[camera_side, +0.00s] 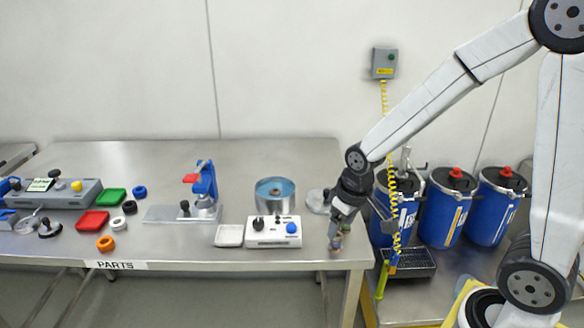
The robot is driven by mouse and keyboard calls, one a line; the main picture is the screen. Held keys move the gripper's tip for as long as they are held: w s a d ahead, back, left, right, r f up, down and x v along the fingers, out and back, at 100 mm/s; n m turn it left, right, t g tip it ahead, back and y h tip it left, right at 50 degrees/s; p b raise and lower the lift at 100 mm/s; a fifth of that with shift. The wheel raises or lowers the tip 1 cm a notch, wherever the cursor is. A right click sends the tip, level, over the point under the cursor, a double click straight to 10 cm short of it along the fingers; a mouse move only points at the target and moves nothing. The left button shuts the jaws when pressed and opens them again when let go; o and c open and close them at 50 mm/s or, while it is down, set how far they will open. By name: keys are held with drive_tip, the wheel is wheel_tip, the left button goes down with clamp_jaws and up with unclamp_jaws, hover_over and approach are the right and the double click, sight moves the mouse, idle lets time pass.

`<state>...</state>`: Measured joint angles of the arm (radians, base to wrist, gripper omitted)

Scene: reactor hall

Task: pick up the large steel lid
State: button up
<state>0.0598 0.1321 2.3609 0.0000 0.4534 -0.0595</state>
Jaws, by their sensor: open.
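The large steel lid (315,201) appears to be the flat, round steel piece lying on the steel table, just right of an open steel pot (276,203) with blue inside. Its right part is hidden behind my arm. My gripper (336,247) points down near the table's front right corner, in front of the lid and a little right of it. It is open; its small fingertips are hard to make out. I see no contact between the gripper and the lid.
A white control box (268,232) and white dish (229,236) sit left of my gripper. A blue clamp stand (205,190) stands farther left. Blue drums (446,208) and a yellow coiled hose (391,165) are to the right. The table's back middle is clear.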

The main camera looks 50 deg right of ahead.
drive_tip(key=w+d+g, duration=0.1)
drive_tip(key=w+d, duration=0.7)
drive_tip(key=w, duration=0.3)
drive_tip(key=g, duration=0.1)
hover_over(327, 191)
drive_tip(key=a, duration=0.1)
wheel_tip(327, 191, down, 2)
drive_tip(key=shift+f, duration=0.2)
drive_tip(key=shift+w+d+f, duration=0.1)
drive_tip(key=shift+w+d, duration=0.1)
drive_tip(key=shift+d, duration=0.3)
drive_tip(key=shift+s+f, duration=0.15)
drive_tip(key=shift+f, duration=3.75)
clamp_jaws()
